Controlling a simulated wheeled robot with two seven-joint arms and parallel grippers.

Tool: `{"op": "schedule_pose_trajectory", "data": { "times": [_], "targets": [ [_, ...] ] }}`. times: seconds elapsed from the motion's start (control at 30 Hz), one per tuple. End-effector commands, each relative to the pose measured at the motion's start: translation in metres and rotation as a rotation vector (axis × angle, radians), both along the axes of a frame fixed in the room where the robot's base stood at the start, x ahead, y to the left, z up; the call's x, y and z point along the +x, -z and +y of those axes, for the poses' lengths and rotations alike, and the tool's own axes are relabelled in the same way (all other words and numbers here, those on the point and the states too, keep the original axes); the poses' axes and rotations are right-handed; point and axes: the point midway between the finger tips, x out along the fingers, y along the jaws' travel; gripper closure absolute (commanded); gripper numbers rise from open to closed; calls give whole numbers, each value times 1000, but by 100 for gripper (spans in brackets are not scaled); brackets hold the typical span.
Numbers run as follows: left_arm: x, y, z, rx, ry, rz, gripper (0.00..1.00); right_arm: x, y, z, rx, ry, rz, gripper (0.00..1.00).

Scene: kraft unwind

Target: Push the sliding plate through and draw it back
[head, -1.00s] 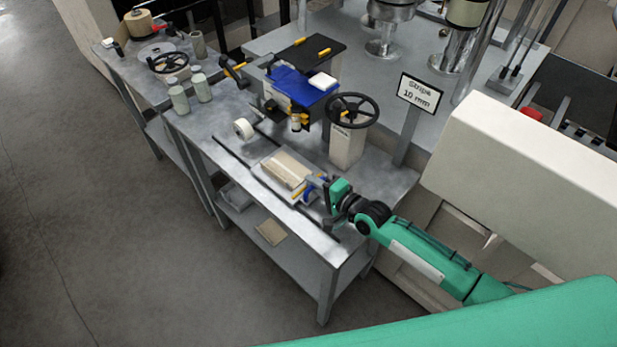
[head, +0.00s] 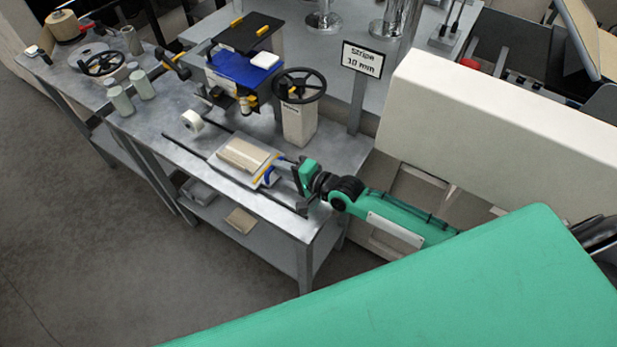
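The sliding plate (head: 222,164) lies on the bench between two dark rails. A tan sheet or block (head: 243,154) lies on top of it. Blue and yellow parts (head: 268,172) show at the plate's right end. My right gripper (head: 284,172) is low over the bench at that end, with its fingers towards the plate. Whether the fingers touch the plate or its end parts is too small to tell, and so is the gap between them. My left gripper is not in view.
A white tape roll (head: 193,120) sits beyond the plate. A post with a black handwheel (head: 299,86), a blue-topped press unit (head: 243,68) and a "Stripe 10 mm" sign (head: 361,58) stand behind. A large pale panel (head: 480,125) flanks my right arm.

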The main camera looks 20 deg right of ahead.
Motion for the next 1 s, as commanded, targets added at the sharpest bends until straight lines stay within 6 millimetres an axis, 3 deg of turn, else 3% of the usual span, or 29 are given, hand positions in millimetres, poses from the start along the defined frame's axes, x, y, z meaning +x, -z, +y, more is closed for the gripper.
{"op": "schedule_pose_trajectory", "data": {
  "times": [0.5,0.7,1.0],
  "targets": [
    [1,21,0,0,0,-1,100,-75,-16,-59,-1,1,3,81],
    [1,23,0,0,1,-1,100,-87,-20,-69,-1,1,1,81],
    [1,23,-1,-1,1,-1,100,-90,-22,-71,1,1,0,81]
  ]
}}
